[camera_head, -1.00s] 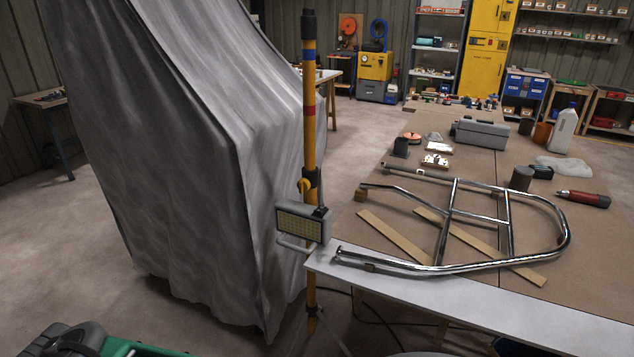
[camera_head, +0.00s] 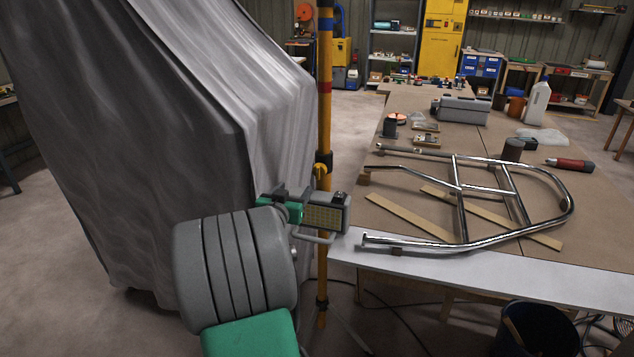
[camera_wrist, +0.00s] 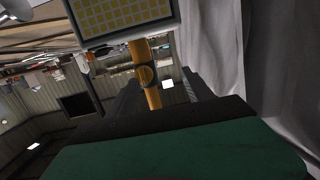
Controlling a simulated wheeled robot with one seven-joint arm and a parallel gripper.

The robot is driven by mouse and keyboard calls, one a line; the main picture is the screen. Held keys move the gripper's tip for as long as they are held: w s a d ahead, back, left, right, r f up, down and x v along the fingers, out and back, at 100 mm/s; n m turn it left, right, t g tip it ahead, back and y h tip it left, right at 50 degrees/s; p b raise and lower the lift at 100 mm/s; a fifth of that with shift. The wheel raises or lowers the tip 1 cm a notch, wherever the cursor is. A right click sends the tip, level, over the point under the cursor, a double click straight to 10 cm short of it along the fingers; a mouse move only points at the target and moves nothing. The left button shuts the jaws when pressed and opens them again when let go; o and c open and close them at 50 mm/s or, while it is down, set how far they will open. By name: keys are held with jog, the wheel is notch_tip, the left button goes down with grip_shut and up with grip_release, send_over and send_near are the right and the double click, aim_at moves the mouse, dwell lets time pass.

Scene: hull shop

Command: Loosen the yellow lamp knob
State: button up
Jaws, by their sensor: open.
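The yellow lamp knob (camera_head: 320,171) sits on a dark clamp on the upright yellow pole, just above the work lamp (camera_head: 327,213). It shows in the wrist view as a round yellow knob (camera_wrist: 147,76) in front of the pole, with the lamp panel (camera_wrist: 122,16) at the top. My gripper (camera_head: 292,193) is at the lamp's left, partly overlapping it in the head view. Its dark fingers (camera_wrist: 160,84) are open and apart, with the knob seen between them and ahead. I see nothing held. Contact with the lamp cannot be told.
A grey sheet (camera_head: 150,130) drapes a tall shape close on the left. The bench (camera_head: 480,272) on the right bears a bent chrome tube frame (camera_head: 460,187) and wooden strips. A dark bucket (camera_head: 538,325) and cables are on the floor below.

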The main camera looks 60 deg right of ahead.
aim_at(317, 173)
jog(key=shift+g+h, duration=0.3)
jog(key=shift+h, duration=0.5)
jog(key=d, duration=0.3)
jog(key=s+d+p, duration=0.1)
jog(key=d, duration=0.3)
jog(key=s+d+r, duration=0.1)
jog(key=d, duration=0.2)
jog(key=shift+s+d+p, duration=0.1)
jog(key=shift+d+p, duration=0.25)
jog(key=shift+d, duration=0.05)
jog(key=shift+c, duration=0.3)
jog(key=c, duration=1.2)
jog(key=shift+a, duration=0.15)
grip_shut()
